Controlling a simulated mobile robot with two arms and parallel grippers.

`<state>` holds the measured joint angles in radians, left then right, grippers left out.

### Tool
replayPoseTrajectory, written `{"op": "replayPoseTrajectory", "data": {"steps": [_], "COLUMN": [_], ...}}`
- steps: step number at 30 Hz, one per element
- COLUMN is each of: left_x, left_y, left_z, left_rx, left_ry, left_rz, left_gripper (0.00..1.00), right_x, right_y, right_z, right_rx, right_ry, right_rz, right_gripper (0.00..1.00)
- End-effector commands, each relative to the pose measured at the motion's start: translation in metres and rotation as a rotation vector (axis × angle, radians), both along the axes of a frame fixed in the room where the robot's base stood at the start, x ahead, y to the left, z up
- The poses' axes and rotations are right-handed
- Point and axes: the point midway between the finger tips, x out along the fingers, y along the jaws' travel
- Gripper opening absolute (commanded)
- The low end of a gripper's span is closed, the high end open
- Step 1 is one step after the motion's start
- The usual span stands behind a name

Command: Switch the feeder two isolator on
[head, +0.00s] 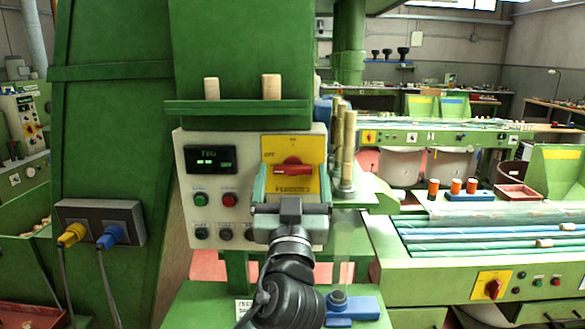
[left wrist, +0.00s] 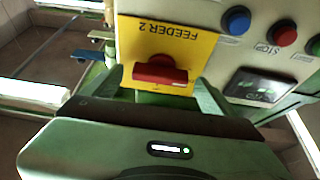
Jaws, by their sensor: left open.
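The feeder two isolator is a red rotary handle (head: 294,168) on a yellow plate (head: 304,149) on the grey control panel. The handle lies roughly horizontal, with OFF printed at the plate's upper left and a small mark at the top. In the left wrist view the red handle (left wrist: 160,73) shows on the yellow plate (left wrist: 190,42), with FEEDER 2 upside down. My left gripper (head: 293,183) is open in front of the plate's lower part, its fingers to either side. Contact with the handle cannot be told. My right gripper is not in view.
Green and red buttons (head: 230,200) and a small display (head: 210,159) sit left of the isolator. A green shelf (head: 240,107) with cork stoppers is above. Cork-coloured columns (head: 348,150) stand close right. Another red isolator (head: 493,287) is at lower right.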

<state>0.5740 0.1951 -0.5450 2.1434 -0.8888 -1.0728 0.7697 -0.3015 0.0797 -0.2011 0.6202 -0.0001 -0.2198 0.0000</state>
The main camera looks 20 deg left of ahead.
Motion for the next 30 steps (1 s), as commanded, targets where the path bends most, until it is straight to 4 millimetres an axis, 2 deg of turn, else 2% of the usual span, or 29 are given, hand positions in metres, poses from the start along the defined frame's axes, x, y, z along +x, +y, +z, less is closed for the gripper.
{"op": "replayPoseTrajectory", "data": {"steps": [10, 11, 15, 17, 18, 30], "left_x": [0.0065, 0.0065, 0.0063, 0.0063, 0.0063, 0.0062], "left_y": [0.0022, 0.0022, 0.0021, 0.0021, 0.0021, 0.0026], "left_z": [0.0021, 0.0021, 0.0020, 0.0020, 0.0020, 0.0032], "left_rx": [0.000, 0.000, 0.000, 0.000, 0.000, 0.085], "left_ry": [0.001, 0.001, 0.001, 0.001, 0.001, 0.026], "left_rz": [0.000, 0.000, 0.000, 0.000, 0.000, 0.000], "left_gripper": [0.87, 0.84, 0.46, 0.29, 0.25, 0.25], "right_x": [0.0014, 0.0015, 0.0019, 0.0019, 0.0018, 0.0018], "right_y": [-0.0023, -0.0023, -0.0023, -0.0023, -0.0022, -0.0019], "right_z": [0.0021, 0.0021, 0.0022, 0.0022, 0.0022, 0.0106], "right_rx": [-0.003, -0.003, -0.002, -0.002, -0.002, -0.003], "right_ry": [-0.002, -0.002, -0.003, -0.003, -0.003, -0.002], "right_rz": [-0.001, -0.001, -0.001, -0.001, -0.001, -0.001], "right_gripper": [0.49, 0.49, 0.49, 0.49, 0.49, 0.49]}}
